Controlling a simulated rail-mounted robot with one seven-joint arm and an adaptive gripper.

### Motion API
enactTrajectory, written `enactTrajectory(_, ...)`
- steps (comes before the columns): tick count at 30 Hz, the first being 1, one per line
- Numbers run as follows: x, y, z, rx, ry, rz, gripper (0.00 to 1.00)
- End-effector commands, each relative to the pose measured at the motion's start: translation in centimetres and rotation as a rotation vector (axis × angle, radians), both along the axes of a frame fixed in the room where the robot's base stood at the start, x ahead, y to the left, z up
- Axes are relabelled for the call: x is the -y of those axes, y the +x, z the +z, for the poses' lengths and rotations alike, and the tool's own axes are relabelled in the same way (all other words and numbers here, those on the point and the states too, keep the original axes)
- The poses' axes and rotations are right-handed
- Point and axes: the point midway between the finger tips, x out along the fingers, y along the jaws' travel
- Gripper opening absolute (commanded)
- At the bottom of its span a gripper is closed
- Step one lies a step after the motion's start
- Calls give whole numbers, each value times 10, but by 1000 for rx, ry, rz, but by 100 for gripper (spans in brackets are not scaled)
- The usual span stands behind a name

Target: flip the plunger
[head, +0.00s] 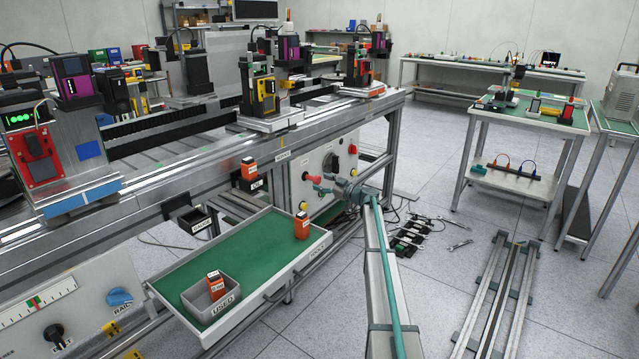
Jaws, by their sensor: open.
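My gripper (327,186) is at the end of my grey and teal arm, close to the front of a white control panel (326,165). It is open, and nothing shows between its fingers. A red round knob (313,179) sticks out of this panel just left of the fingertips. It may be the plunger, but I cannot be sure. I cannot tell whether the fingers touch it. A black rotary knob (352,149) and a small red cap (341,132) are higher on the panel. My gripper and arm hide the panel's lower right part.
Below left, a green-lined tray (232,262) holds a grey box (197,297) marked USED and an orange block (302,226). A metal rail frame (200,165) runs above. Cables and small black devices (412,236) lie on the floor to the right.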

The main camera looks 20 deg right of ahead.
Motion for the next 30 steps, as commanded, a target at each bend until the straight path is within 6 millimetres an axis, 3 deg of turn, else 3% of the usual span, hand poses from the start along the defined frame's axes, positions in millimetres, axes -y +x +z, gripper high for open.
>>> enactTrajectory(9,29,-57,0,-1,0,-1,67)
enactTrajectory(15,42,-80,0,-1,0,0,67)
enactTrajectory(30,48,-88,0,0,0,0,67)
